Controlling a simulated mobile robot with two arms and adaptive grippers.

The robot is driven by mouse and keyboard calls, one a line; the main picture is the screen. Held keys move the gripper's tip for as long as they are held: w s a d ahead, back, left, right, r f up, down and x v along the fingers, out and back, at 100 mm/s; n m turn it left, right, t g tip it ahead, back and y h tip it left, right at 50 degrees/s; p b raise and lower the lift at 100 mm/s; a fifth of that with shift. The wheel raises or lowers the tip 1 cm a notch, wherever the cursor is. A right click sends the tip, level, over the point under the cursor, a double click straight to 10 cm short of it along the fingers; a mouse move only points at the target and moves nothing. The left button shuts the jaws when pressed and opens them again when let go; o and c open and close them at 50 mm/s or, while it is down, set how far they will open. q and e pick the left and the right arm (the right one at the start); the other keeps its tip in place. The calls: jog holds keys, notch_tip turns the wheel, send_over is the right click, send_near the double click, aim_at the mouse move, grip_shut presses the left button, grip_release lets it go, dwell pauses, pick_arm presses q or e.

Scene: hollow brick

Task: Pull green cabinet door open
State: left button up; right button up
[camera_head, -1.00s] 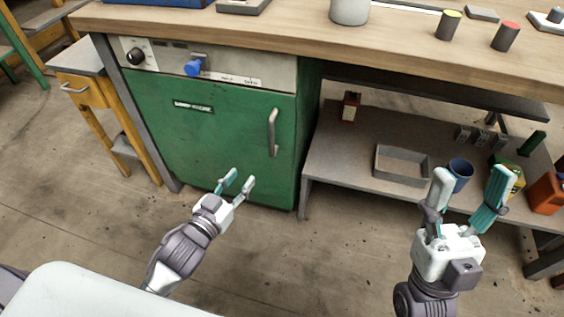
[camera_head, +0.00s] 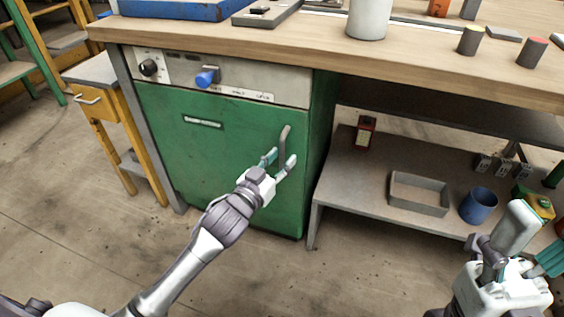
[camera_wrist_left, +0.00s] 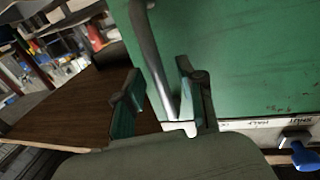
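The green cabinet door (camera_head: 205,150) is shut under the wooden workbench. Its upright metal handle (camera_head: 284,143) sits near the door's right edge. My left gripper (camera_head: 280,162) is open at the handle's lower part, with its fingertips close to either side of it. In the left wrist view the handle (camera_wrist_left: 155,62) runs between the two open fingers (camera_wrist_left: 160,98); I cannot tell whether either finger touches it. My right gripper (camera_head: 535,240) is open and appears empty, at the lower right in front of the shelf. Part of it is cut off by the frame.
A control panel with a blue knob (camera_head: 207,77) is above the door. A low shelf to the right holds a grey tray (camera_head: 418,193) and a blue cup (camera_head: 478,205). The floor before the door is clear.

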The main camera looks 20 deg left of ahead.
pick_arm(q)
jog(key=shift+w+d, duration=0.15)
jog(key=shift+w, duration=0.35)
grip_shut()
